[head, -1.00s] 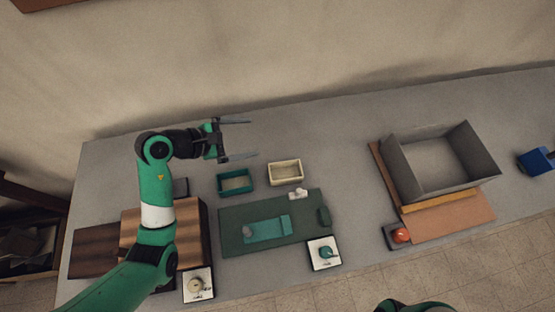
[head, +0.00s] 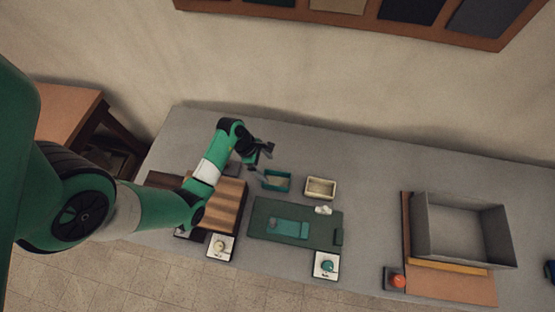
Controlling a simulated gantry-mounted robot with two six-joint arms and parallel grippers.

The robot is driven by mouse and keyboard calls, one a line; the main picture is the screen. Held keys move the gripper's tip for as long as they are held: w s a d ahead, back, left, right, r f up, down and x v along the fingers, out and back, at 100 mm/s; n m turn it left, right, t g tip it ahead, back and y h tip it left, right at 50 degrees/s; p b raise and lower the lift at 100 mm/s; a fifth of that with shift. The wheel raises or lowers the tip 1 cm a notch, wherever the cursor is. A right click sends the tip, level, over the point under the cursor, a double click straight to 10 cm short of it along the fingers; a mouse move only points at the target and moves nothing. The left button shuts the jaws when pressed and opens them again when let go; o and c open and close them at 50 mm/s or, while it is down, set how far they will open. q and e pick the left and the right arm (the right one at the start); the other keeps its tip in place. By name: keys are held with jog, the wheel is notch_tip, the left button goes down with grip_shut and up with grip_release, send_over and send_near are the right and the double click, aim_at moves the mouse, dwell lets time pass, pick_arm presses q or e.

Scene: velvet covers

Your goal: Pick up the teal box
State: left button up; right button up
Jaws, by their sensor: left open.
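The teal box (head: 277,182) is a small open-topped box on the grey table, left of a cream box of similar shape. My left gripper (head: 265,164) is open at the box's back left side. One finger appears close to the box's left rim; I cannot tell whether it touches. The box's left end is partly covered by the gripper. Nothing shows between the fingers. My right gripper is out of view.
The cream box (head: 321,188) stands close on the right. A green mat (head: 265,224) with a teal flat piece (head: 287,228) lies in front. A large grey bin (head: 462,230) is at right. The table (head: 375,205) is clear between.

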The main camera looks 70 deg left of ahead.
pick_arm(q)
jog(key=b, duration=0.2)
send_near(280, 183)
jog(key=shift+w+d+f, duration=0.1)
jog(key=shift+w+f, duration=0.25)
jog(key=shift+f, duration=0.1)
jog(key=b+x, duration=0.2)
jog(key=x, duration=0.3)
jog(key=shift+s+d+b, duration=0.1)
jog(key=shift+s+b, duration=0.2)
jog(key=shift+b, duration=0.1)
jog(key=shift+w+f, duration=0.1)
jog(key=shift+f, duration=0.25)
jog(key=c, duration=1.2)
